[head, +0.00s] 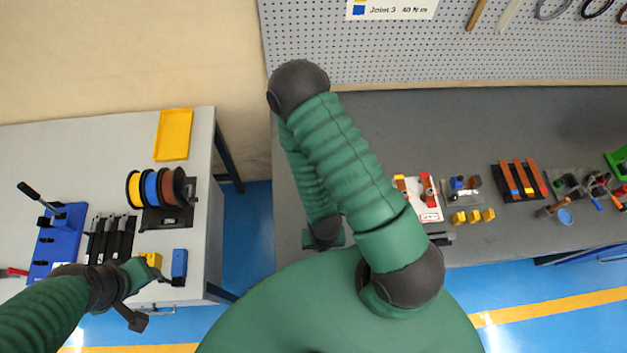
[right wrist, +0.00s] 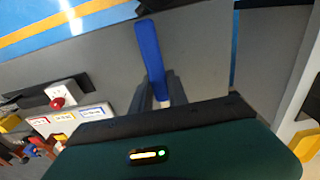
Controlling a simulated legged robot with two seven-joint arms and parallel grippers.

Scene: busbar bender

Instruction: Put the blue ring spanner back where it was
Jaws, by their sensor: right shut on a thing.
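The blue ring spanner (right wrist: 148,48) shows in the right wrist view as a long blue bar between the fingers of my right gripper (right wrist: 160,90), which is shut on it. The bar points away from the gripper, above a grey surface. Its ring shape cannot be made out. In the head view my right arm hides the spanner and the right gripper. My left gripper (head: 138,305) is at the front of the light table at left, close to a yellow block (head: 150,259) and a blue block (head: 180,264). Its jaws are too unclear to read.
The dark bench (head: 460,120) holds a red-and-white fixture (head: 428,198), several yellow blocks (head: 473,216) and small tools. A row of coloured labels (right wrist: 65,119) shows in the right wrist view. A pegboard (head: 400,50) stands behind. Left of the fixture the bench looks mostly clear.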

